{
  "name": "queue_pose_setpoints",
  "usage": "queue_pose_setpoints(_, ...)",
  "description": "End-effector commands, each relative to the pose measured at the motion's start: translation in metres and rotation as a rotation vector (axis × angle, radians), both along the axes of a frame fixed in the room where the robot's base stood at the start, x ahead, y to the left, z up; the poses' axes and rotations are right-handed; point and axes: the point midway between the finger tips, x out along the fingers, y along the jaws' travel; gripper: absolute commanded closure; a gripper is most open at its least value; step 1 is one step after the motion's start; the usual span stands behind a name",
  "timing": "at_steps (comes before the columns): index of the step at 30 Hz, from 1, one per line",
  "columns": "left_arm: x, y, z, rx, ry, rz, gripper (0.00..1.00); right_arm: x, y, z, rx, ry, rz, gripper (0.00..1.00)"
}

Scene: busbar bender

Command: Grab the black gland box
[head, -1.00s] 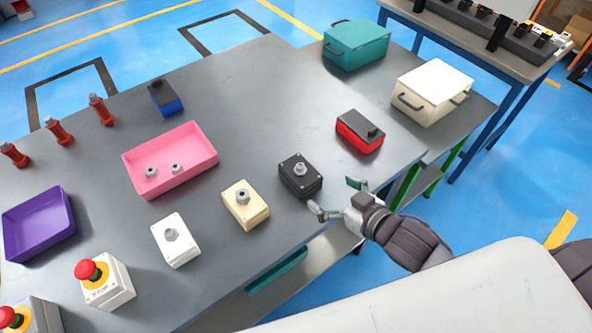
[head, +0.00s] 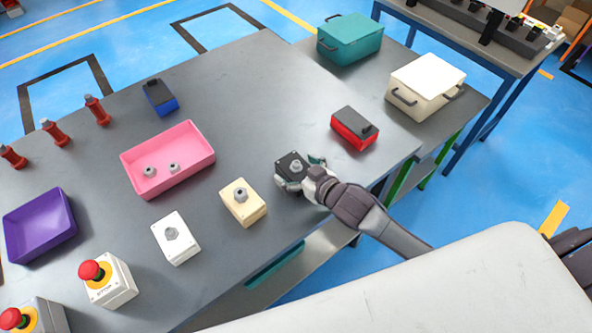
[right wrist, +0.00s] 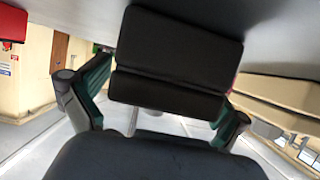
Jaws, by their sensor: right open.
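The black gland box (head: 292,165), with a grey gland on its top, sits on the grey table near its front edge. My right gripper (head: 301,172) is around it, with one finger at its left side and the other at its right. In the right wrist view the black box (right wrist: 178,55) lies between the two open fingers (right wrist: 160,100). Gaps show beside the fingers there, and I cannot tell whether either finger touches the box. My left gripper is not in view.
A cream gland box (head: 242,202) and a white gland box (head: 176,238) stand to the left. A red box with a black top (head: 354,128) is to the right. A pink tray (head: 190,177) lies behind. The table's middle back (head: 260,85) is clear.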

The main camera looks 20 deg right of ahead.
Motion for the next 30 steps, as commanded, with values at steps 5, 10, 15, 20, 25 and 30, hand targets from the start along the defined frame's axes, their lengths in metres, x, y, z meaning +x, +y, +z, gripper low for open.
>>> queue_pose_setpoints(5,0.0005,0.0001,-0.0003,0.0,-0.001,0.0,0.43,-0.0005,0.0,-0.0005,0.0,0.001,0.0,0.02)
queue_pose_setpoints(10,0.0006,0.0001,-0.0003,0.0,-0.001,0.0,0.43,-0.0006,-0.0001,-0.0004,0.0,0.001,0.0,0.3)
queue_pose_setpoints(15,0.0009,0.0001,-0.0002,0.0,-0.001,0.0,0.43,-0.0007,-0.0003,-0.0008,-0.001,0.002,0.0,0.58)
queue_pose_setpoints(20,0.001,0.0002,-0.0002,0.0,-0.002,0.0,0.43,-0.0009,-0.0003,-0.0011,-0.001,0.002,0.0,0.68)
queue_pose_setpoints(25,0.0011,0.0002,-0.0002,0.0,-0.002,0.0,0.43,-0.0007,-0.0003,-0.0008,-0.001,0.002,0.0,0.68)
queue_pose_setpoints(30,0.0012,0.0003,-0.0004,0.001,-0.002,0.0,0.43,-0.0009,-0.0003,-0.0004,-0.001,0.002,0.0,0.68)
